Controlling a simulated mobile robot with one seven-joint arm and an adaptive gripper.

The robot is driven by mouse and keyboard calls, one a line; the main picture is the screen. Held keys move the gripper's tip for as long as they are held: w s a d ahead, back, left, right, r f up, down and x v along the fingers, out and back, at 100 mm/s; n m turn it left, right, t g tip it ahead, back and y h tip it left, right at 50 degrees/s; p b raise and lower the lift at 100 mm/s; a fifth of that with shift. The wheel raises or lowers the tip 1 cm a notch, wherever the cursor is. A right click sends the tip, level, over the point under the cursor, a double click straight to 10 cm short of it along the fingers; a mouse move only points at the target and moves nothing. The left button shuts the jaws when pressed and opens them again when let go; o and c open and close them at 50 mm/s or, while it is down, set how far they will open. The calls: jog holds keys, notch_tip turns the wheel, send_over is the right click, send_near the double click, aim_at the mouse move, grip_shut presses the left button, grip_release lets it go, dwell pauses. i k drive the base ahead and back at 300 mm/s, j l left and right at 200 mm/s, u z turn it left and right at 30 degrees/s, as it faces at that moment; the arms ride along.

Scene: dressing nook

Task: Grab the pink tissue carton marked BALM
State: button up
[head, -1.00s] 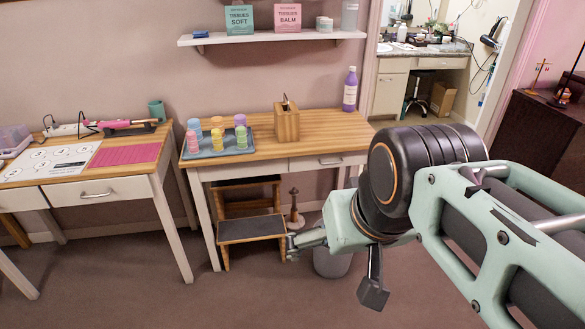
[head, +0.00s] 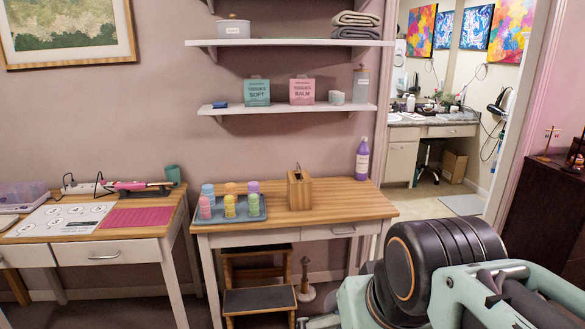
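The pink tissue carton marked BALM (head: 302,91) stands upright on the lower wall shelf (head: 290,108). A teal carton marked SOFT (head: 256,92) stands to its left with a gap between them. A small white cup or jar (head: 336,97) stands just to its right. My arm reaches in from the lower right, well below the shelf and to the right of the carton. Only a sliver of my gripper (head: 318,321) shows at the bottom edge. Its fingertips are mostly cut off, so its opening cannot be made out.
A wooden table (head: 350,200) stands under the shelf, with a tray of colourful bottles (head: 218,217), a wooden block (head: 299,190) and a purple bottle (head: 362,158). An upper shelf (head: 290,43) holds folded towels. A step stool (head: 258,301) is under the table.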

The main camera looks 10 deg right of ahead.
aim_at(302, 88)
jog(key=i+z, duration=0.15)
jog(key=i, duration=0.25)
jog(key=i+j+z, duration=0.2)
jog(key=i, duration=0.25)
jog(key=i+j+z, duration=0.15)
jog(key=i, duration=0.25)
